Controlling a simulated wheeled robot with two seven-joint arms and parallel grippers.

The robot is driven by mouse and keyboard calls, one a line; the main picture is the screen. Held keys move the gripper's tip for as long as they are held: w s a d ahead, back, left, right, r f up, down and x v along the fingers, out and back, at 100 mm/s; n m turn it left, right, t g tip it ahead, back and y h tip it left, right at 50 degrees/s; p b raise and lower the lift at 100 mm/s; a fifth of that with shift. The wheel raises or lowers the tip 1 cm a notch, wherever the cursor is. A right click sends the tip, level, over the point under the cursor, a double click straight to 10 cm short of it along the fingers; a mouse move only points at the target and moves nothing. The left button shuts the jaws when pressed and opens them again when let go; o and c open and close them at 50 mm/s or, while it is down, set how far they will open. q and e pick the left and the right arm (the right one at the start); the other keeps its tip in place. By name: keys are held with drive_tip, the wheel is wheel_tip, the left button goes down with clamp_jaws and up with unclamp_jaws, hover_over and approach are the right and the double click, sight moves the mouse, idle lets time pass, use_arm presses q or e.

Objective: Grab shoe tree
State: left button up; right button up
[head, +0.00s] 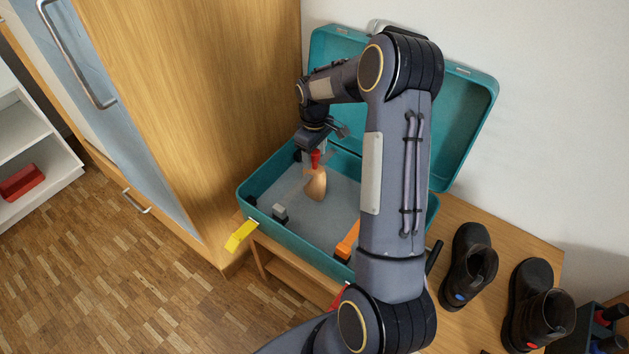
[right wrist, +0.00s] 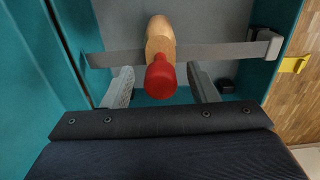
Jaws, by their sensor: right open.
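The shoe tree (head: 316,186) has a light wooden body and a red knob. It is inside the open teal suitcase (head: 300,252), near its middle. In the right wrist view the shoe tree (right wrist: 160,40) points its red knob toward my palm. My right gripper (head: 322,147) reaches down into the suitcase over the knob. Its fingers are open, one on each side of the knob, with gaps visible in the right wrist view (right wrist: 160,78). A grey strap crosses by the wooden part in that view. My left gripper is not in view.
The suitcase lid (head: 468,105) stands open behind my arm. A wooden cabinet (head: 195,90) stands close on the left. Dark shoes (head: 468,264) sit on the bench at right.

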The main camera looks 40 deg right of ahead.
drive_tip(key=shift+f, duration=0.7)
drive_tip(key=shift+c, duration=0.3)
clamp_jaws()
drive_tip(key=shift+r, duration=0.15)
